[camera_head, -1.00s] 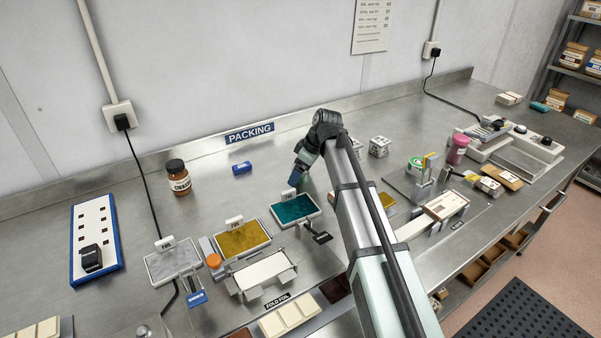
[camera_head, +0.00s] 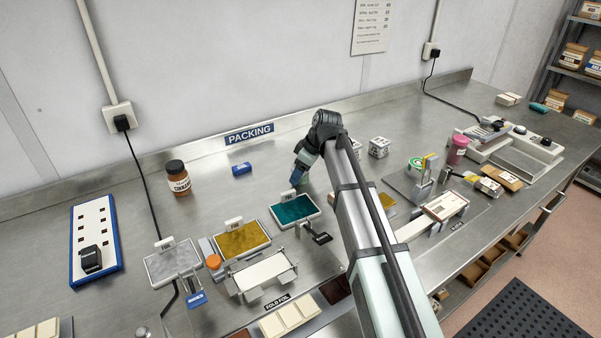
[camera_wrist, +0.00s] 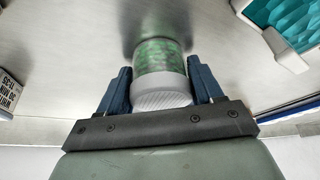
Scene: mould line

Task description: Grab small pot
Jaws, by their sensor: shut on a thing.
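The small pot (camera_wrist: 160,56) has a mottled green label and a ridged white lid. In the wrist view it sits between the two blue fingers of my gripper (camera_wrist: 160,84), which is shut on it. The lid faces the wrist camera. In the head view my gripper (camera_head: 298,180) is low over the bench, behind the teal foil tray, and the pot is mostly hidden by the fingers. I cannot tell whether the pot touches the bench.
The teal tray (camera_head: 294,210) is close in front, and also at upper right in the wrist view (camera_wrist: 284,22). A brown-labelled jar (camera_head: 178,178) and a blue block (camera_head: 242,169) stand left. Printed cubes (camera_head: 379,147) stand right. Bench behind is clear.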

